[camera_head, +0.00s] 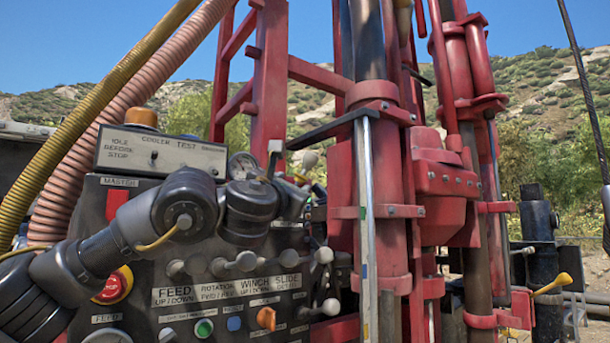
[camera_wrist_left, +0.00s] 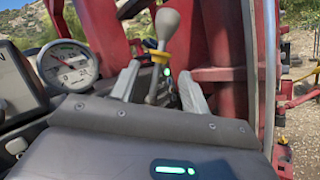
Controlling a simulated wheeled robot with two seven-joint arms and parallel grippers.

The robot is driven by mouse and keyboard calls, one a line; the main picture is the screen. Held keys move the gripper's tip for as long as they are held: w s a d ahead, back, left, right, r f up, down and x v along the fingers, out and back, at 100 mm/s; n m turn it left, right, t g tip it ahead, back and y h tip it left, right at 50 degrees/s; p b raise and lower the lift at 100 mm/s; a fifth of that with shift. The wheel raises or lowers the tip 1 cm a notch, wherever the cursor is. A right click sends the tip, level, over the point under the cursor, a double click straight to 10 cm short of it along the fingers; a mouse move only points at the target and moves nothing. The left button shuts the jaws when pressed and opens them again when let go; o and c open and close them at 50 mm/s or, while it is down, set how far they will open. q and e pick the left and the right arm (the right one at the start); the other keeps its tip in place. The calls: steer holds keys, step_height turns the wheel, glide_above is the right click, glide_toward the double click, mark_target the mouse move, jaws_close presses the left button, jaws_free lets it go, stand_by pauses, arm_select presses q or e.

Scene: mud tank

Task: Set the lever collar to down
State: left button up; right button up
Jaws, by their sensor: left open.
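The lever (camera_wrist_left: 168,24) has a rounded grey knob on a metal stem, with a yellow collar (camera_wrist_left: 159,57) just below the knob. In the head view the knob (camera_head: 310,160) shows beside my left gripper (camera_head: 290,178), at the upper right of the control panel. In the left wrist view my left gripper (camera_wrist_left: 160,75) is open, one pale finger on each side of the stem, with gaps to it. The collar is close to fingertip height, a little above and beyond the tips. The stem's foot is hidden behind the gripper body. My right gripper is not in view.
The black control panel (camera_head: 120,270) carries several ball-ended levers, a red emergency button (camera_head: 113,285) and coloured knobs. A round gauge (camera_wrist_left: 68,66) stands left of the lever. The red drill mast (camera_head: 385,200) stands close on the right. Ribbed hoses (camera_head: 120,105) hang at the left.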

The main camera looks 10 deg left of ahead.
mark_target(300, 180)
arm_select(q)
steer(key=p+x, duration=0.4)
steer(key=x, duration=0.4)
steer(key=shift+w+r+p, duration=0.2)
steer(key=shift+w+p, duration=0.05)
steer(key=shift+p, duration=0.15)
steer(key=shift+w, duration=0.4)
jaws_close()
